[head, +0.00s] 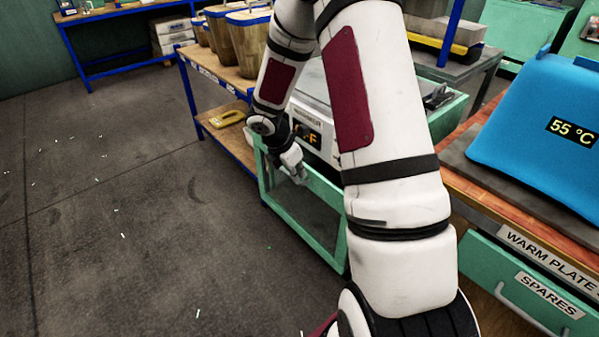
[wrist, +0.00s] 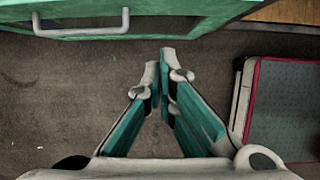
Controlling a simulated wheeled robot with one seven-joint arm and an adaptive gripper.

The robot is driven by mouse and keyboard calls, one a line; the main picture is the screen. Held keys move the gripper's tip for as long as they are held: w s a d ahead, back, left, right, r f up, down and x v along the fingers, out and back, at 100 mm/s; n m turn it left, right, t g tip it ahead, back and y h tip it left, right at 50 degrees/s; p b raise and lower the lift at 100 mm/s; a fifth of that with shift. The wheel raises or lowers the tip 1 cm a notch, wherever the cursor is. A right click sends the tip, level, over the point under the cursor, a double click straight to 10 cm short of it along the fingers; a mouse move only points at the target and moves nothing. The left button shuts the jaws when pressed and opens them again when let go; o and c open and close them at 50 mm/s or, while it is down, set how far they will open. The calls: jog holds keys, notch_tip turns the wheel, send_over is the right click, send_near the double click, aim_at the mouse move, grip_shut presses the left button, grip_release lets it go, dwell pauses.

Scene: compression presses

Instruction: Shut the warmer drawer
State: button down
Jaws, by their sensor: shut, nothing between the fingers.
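A white unit with a label that seems to read warmer (head: 307,118) and a display that seems to read OFF stands beyond my arm in the head view. Below it is a green frame (head: 318,240) with a grey middle. My gripper (head: 300,177) is at its upper left edge; I cannot tell whether they touch. In the wrist view a green front (wrist: 195,22) with a pale bar handle (wrist: 82,33) crosses the top, likely the warmer drawer. My gripper (wrist: 163,58) is shut and empty, its tips just below that front. How far the drawer is out is unclear.
On the right, a bench has a drawer labelled SPARES (head: 548,294), partly out of frame, and a blue cover (head: 545,130) reading 55 °C. A wooden shelf table (head: 222,82) with tubs stands behind. The floor (head: 120,200) at left is clear.

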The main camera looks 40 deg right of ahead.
aim_at(322, 182)
jog(key=shift+w+d+f+b, duration=0.1)
jog(key=shift+d+f+b, duration=0.65)
jog(key=shift+d+f, duration=1.15)
jog(key=shift+w+d+f+b, duration=0.1)
jog(key=shift+d+f+b, duration=0.6)
jog(key=shift+d+f, duration=1.1)
jog(key=shift+a+f, duration=0.15)
jog(key=shift+d+p, duration=0.7)
jog(key=shift+d, duration=0.55)
